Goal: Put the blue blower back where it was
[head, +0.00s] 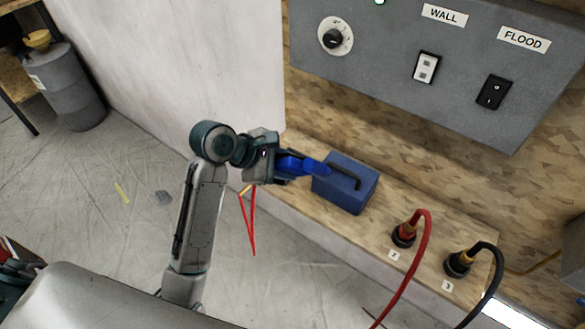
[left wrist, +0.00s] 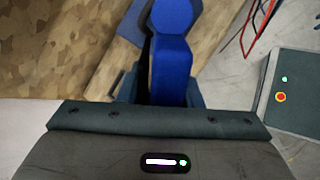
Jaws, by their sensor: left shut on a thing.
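The blue blower (head: 300,163) is held in my left gripper (head: 285,166), which is shut on it. In the left wrist view the blower (left wrist: 171,68) stands up between the fingers of my gripper (left wrist: 168,93) and runs out of the top of the picture. In the head view its far end reaches a darker blue box (head: 343,186) with a black bar-like part on top, on a wooden ledge (head: 382,222). I cannot tell whether the blower touches the box or is above it. My right gripper is not in view.
A red-cabled plug (head: 403,235) and a black-cabled plug (head: 457,264) stand on the ledge, right of the box. A grey switch panel (head: 385,60) hangs above. Thin red strips (head: 249,222) show below my gripper. A grey barrel (head: 68,88) stands far left; floor between is mostly clear.

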